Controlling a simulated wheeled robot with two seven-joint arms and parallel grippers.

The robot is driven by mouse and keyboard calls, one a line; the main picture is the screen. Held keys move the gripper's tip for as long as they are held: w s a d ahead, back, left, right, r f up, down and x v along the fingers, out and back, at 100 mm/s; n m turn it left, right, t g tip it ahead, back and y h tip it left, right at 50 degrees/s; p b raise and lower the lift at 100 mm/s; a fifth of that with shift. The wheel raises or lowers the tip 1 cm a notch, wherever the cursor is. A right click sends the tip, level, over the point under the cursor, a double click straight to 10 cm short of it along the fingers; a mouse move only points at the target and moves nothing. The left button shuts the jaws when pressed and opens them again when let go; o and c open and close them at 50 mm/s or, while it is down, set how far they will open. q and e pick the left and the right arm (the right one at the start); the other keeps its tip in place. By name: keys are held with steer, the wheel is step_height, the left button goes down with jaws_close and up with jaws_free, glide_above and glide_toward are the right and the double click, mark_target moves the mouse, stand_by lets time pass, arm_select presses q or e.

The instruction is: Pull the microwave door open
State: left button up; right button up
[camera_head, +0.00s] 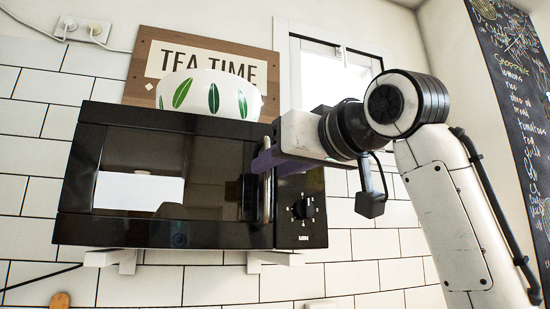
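The black microwave (285,240) sits on a white bracket shelf against the tiled wall. Its dark glass door (200,218) looks closed, flush with the body. The upright metal door handle (265,200) is at the door's right edge, left of the control panel. My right gripper (263,160) reaches in from the right, with its purple fingers at the upper part of the handle. The fingers overlap the handle in this view. I cannot tell whether they are closed around it or only beside it. My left gripper is not in view.
A white bowl with green leaves (212,95) stands on top of the microwave, in front of a "TEA TIME" sign (160,62). The white shelf brackets (115,257) are below. A chalkboard (520,90) hangs at the right.

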steer(key=shift+w+a, duration=0.15)
steer(key=shift+w, duration=0.2)
jaws_close()
